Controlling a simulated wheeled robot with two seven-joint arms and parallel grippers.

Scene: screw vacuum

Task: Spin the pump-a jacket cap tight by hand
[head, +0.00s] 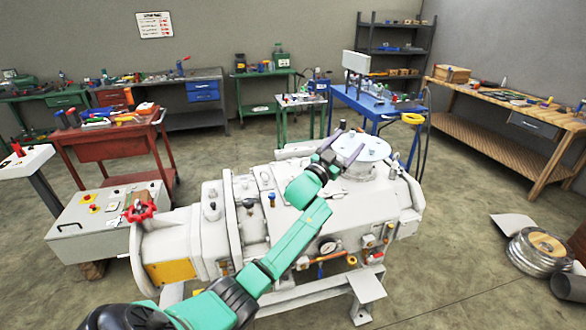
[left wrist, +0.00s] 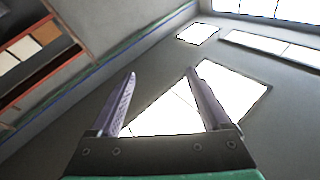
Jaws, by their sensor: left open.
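The pump (head: 255,215) is a large pale-grey machine on a frame in the middle of the head view. It has a red handwheel (head: 140,211) at its left end and a round pale flange (head: 363,148) on top at the right. Several small fittings sit along its top and front; I cannot tell which is the jacket cap. My left gripper (head: 350,143) is open and raised, overlapping the flange in the picture; contact cannot be told. In the left wrist view its two fingers (left wrist: 168,95) are apart with nothing between them. My right gripper is not in view.
A grey control box (head: 105,222) stands left of the pump. A red cart (head: 110,140) with tools stands behind it. A blue table (head: 375,105) is behind the pump, and a wooden bench (head: 495,105) is at the right. Metal coils (head: 543,255) lie on the right floor.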

